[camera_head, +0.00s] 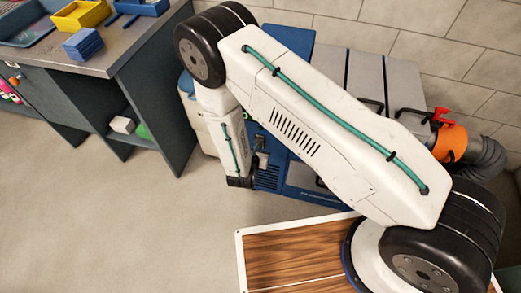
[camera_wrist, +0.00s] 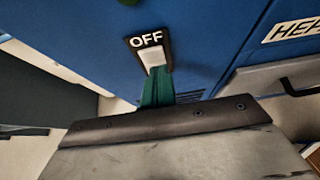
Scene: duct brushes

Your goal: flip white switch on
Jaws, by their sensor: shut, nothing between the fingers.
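The white switch (camera_wrist: 152,57) sits on a black plate on the front of the blue machine (camera_wrist: 90,25) in the wrist view. The word OFF shows on the plate just above it. My gripper (camera_wrist: 156,74) is shut and empty, its green fingers pointing at the lower edge of the switch. The tips overlap that edge in the picture; I cannot tell whether they touch it. In the head view the blue machine (camera_head: 290,42) stands behind my arm, and I cannot make out the switch there.
Grey panels with dark handles (camera_head: 408,112) adjoin the machine, with an orange coupling (camera_head: 450,142) and grey hose (camera_head: 486,158) at right. The floor between is clear.

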